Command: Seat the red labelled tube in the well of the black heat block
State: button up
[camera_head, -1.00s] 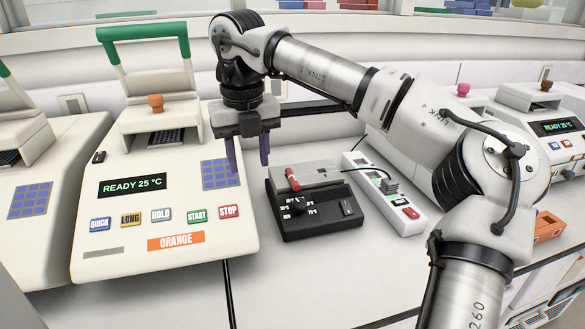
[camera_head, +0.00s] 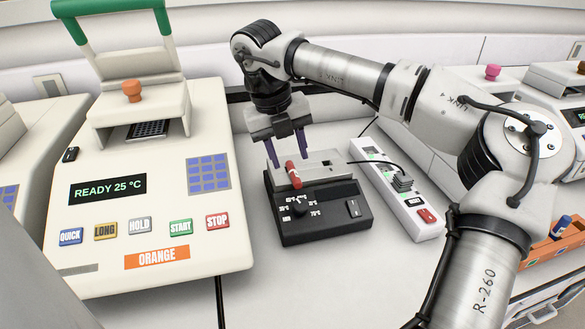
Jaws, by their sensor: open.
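The red tube (camera_head: 292,175) rests tilted on the front left of the grey metal top of the black heat block (camera_head: 325,218). A small dark spot on that metal top (camera_head: 318,168), right of the tube, may be the well; it is too small to be sure. My gripper (camera_head: 288,157) points down with its two purple fingers apart, just behind and above the tube. One finger is on each side of the tube in the picture. I cannot tell whether they touch it. The gripper is empty.
A thermal cycler (camera_head: 150,190) reading READY 25 °C, labelled ORANGE, stands close on the left. A white power strip (camera_head: 400,195) with a plugged-in cable lies right of the block. An orange rack (camera_head: 550,250) with a blue item is at far right.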

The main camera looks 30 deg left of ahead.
aim_at(296, 181)
jog(key=shift+p+x, duration=1.2)
jog(key=shift+x, duration=1.8)
jog(key=shift+s+d, duration=0.15)
grip_shut()
